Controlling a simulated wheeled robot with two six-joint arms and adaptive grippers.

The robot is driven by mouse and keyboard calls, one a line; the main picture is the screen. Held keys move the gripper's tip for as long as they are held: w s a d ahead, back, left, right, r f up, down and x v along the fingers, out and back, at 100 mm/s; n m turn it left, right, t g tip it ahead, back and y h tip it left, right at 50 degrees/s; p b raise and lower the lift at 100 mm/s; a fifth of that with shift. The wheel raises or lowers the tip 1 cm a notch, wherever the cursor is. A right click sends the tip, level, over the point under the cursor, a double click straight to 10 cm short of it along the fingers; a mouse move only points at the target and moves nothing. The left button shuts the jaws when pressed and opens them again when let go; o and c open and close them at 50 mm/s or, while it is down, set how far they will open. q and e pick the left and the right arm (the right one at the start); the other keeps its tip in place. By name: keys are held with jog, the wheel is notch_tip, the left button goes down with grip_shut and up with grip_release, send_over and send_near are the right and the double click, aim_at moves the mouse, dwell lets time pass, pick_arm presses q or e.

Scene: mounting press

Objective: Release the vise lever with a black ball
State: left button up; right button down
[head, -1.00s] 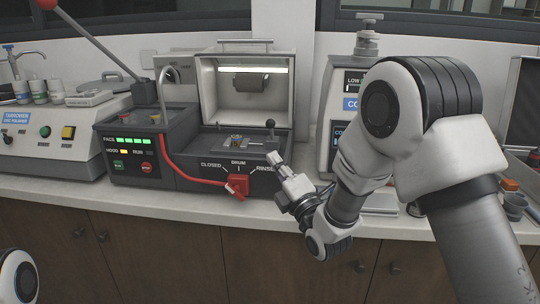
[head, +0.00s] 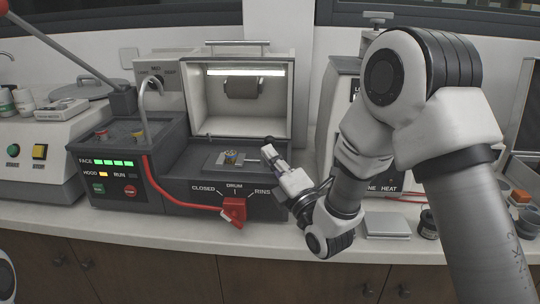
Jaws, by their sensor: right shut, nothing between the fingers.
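The vise (head: 230,158) sits on the deck of the grey machine, in front of the lit open hood. A small yellow and blue piece shows in it. The lever's black ball (head: 268,140) shows at the right of the deck, just above the tip of my right gripper (head: 269,154). Most of the lever's rod is hidden by the gripper. My right gripper is shut with nothing in it and is at or very close to the lever; I cannot tell whether they touch. My left gripper is out of view.
A red drum knob (head: 233,211) is on the machine's front, below and left of my right gripper. A red hose (head: 172,192) runs along the front. The raised hood (head: 203,103) stands behind the vise. A flat grey plate (head: 386,225) lies on the counter at right.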

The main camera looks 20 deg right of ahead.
aim_at(272, 139)
jog(key=shift+d, duration=0.1)
jog(key=shift+w+r, duration=0.1)
jog(key=shift+w+r+m+g+p, duration=0.1)
jog(key=shift+r+m+g+p, duration=0.3)
jog(key=shift+p, duration=0.55)
jog(key=r+m+g+p, duration=0.1)
jog(key=p, duration=0.2)
jog(key=w+r+m+g+p, duration=0.1)
jog(key=p, duration=0.2)
jog(key=w+d+r+g+h+p, duration=0.1)
jog(key=p, duration=0.2)
jog(key=shift+w+d+r+m+g, duration=0.1)
jog(key=shift+w+r+m+g, duration=0.15)
jog(key=shift+m+g, duration=0.15)
jog(key=w+g+p, duration=0.1)
jog(key=p, duration=0.1)
jog(key=w+d+m+g+p, duration=0.1)
jog(key=p, duration=0.2)
jog(key=w+r+m+g+p, duration=0.1)
jog(key=p, duration=0.1)
jog(key=shift+d+g, duration=0.3)
jog(key=shift+d, duration=0.05)
jog(key=shift+w+d+f+m+g+p, duration=0.1)
jog(key=shift+w+d+m+g+p, duration=0.25)
jog(key=shift+w+g+p, duration=0.35)
jog(key=shift+w+f, duration=0.15)
jog(key=shift+f, duration=0.05)
jog(key=shift+w+d+f, duration=0.15)
jog(key=shift+w+d, duration=0.25)
jog(key=shift+w, duration=0.3)
